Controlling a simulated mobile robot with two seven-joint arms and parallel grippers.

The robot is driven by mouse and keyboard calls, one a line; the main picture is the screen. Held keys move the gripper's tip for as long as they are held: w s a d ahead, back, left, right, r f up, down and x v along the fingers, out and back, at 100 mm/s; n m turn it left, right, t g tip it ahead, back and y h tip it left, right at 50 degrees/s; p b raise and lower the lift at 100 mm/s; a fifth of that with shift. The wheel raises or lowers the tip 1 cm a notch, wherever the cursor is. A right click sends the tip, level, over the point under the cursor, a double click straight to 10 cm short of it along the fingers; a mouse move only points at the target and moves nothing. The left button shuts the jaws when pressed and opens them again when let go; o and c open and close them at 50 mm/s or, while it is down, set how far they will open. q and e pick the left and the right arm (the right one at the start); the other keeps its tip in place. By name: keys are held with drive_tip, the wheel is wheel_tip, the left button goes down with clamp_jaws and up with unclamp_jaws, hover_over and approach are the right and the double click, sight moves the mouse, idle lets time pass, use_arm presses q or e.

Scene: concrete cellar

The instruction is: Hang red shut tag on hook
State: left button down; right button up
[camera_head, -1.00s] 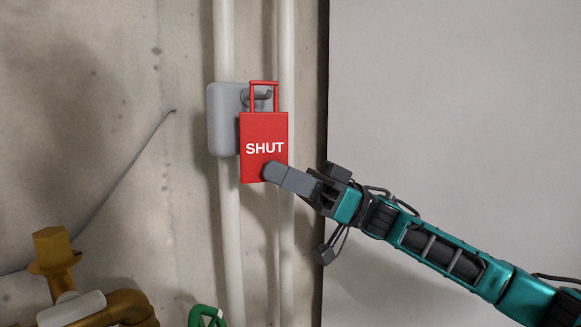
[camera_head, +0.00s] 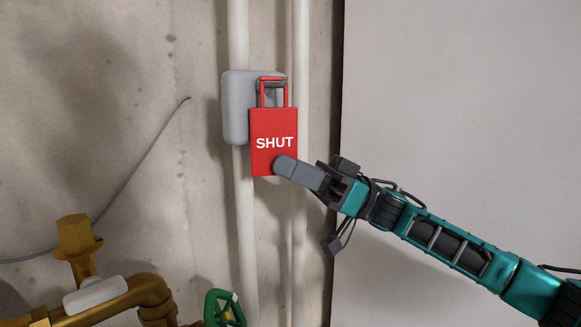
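The red tag (camera_head: 273,125) with white SHUT lettering hangs upright in front of the grey wall box. Its red loop handle is around or just in front of the grey hook (camera_head: 272,84); I cannot tell if it rests on it. My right gripper (camera_head: 286,167) reaches in from the right with its fingers at the tag's lower right corner. One finger shows in front of the tag; the other is hidden behind it, and the gripper looks shut on the tag. My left gripper is not in view.
The grey box (camera_head: 235,108) sits on pale vertical pipes (camera_head: 244,220). A brass pipe (camera_head: 150,290) and a green valve wheel (camera_head: 213,308) are at lower left. A thin cable (camera_head: 130,180) runs along the wall. A plain grey panel (camera_head: 450,110) is behind my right arm.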

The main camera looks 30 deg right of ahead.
drive_tip(key=o, duration=0.6)
drive_tip(key=shift+c, duration=0.2)
drive_tip(key=shift+d+f, duration=0.25)
drive_tip(key=shift+d, duration=0.05)
drive_tip(key=b+v, duration=0.2)
drive_tip(key=v, duration=1)
drive_tip(key=shift+b, duration=0.35)
drive_tip(key=shift+s+d, duration=0.1)
drive_tip(key=shift+s, duration=0.05)
